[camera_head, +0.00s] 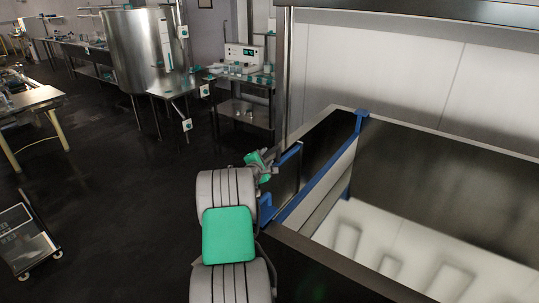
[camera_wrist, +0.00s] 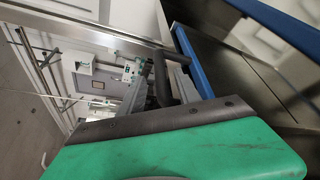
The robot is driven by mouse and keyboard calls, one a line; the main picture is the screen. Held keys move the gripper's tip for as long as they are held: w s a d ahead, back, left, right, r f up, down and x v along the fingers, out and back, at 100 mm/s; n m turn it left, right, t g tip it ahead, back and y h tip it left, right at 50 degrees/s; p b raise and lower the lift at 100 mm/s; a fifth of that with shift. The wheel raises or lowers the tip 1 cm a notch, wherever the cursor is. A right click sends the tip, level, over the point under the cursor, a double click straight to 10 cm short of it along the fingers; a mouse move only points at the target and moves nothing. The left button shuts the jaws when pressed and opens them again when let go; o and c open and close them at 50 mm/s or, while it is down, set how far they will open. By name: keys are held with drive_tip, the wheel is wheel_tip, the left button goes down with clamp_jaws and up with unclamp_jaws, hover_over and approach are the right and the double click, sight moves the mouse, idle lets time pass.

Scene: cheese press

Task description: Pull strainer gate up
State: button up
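The strainer gate (camera_head: 316,182) has a blue frame and spans the metal vat, standing low between its walls in the head view. Part of its blue frame shows at the upper right of the wrist view (camera_wrist: 203,64). A short blue bar (camera_head: 291,154) stands at the vat's near left side. My gripper (camera_head: 264,166) is at the left end of this bar, outside the vat wall. In the wrist view, my gripper (camera_wrist: 156,84) is beside a dark, bent handle-like piece (camera_wrist: 180,58). My wrist hides part of the fingers, and whether they close on it is unclear.
The vat's near wall (camera_head: 330,270) and pale floor (camera_head: 400,250) lie right of my arm. A steel tank (camera_head: 140,50) and a bench with equipment (camera_head: 245,80) stand behind. A cart (camera_head: 27,240) is at left. Open dark floor lies between.

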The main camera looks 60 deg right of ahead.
sight(269, 154)
drive_tip(key=p+x, duration=0.1)
drive_tip(key=x, duration=0.4)
drive_tip(key=shift+d, duration=0.4)
clamp_jaws()
idle(1.0)
